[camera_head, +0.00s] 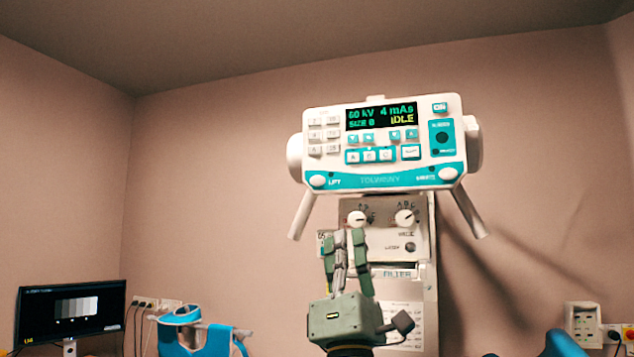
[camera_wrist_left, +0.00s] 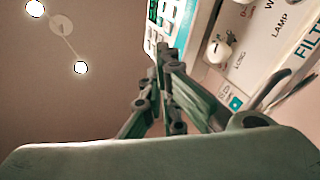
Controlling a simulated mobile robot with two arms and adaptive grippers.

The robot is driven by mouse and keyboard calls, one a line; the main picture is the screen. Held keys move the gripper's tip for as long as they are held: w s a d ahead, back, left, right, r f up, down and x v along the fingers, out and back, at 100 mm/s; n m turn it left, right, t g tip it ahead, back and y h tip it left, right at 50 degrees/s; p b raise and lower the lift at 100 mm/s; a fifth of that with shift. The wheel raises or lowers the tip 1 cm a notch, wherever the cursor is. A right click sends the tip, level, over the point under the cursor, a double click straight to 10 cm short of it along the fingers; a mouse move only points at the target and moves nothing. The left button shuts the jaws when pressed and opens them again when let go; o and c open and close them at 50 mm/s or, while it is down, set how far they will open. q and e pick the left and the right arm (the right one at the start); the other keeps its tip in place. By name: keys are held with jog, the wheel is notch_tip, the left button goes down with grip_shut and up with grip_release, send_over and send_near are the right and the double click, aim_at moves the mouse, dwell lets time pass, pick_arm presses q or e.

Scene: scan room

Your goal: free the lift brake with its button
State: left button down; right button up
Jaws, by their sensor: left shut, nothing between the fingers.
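The white and teal tube-head console (camera_head: 382,190) hangs high in the head view, its display reading IDLE. A round white button (camera_head: 318,181) with the label LIFT sits at its lower left corner. A similar white button (camera_head: 447,174) sits at the lower right. My left gripper (camera_head: 346,236) points upward, shut and empty, below the console and lower right of the LIFT button, apart from it in the picture. Its fingers overlap the front of the collimator box (camera_head: 388,245). In the left wrist view the closed fingertips (camera_wrist_left: 166,52) show beside the console's edge. My right gripper is out of view.
Two handles slant down from the console's sides. The collimator box below has two dials, the left one (camera_head: 357,217) near my fingertips. A monitor (camera_head: 70,312) stands at lower left, and a blue item (camera_head: 190,335) is beside it. The wall left of the console is clear.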

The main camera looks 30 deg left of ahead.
aim_at(317, 181)
pick_arm(q)
jog(key=s+a+r+n+g, duration=0.2)
jog(key=a+r+n+g, duration=0.1)
jog(key=r+n, duration=0.4)
jog(key=s+a+r+n+g+y, duration=0.1)
jog(key=s+a+r+n+g, duration=0.1)
jog(key=r+n, duration=0.5)
jog(key=shift+a+r+g, duration=0.4)
jog(key=shift+a+g, duration=0.3)
jog(key=shift+g, duration=0.2)
jog(key=shift+w, duration=0.15)
jog(key=shift+y, duration=0.3)
jog(key=shift+w+a+p, duration=0.35)
jog(key=shift+w+p, duration=0.45)
jog(key=shift+w, duration=0.6)
jog(key=shift+w+a+p, duration=0.35)
jog(key=shift+w+p, duration=0.4)
jog(key=shift+w, duration=0.65)
jog(key=shift+w+a+p, duration=0.35)
jog(key=shift+w+p, duration=0.45)
jog(key=shift+w, duration=0.6)
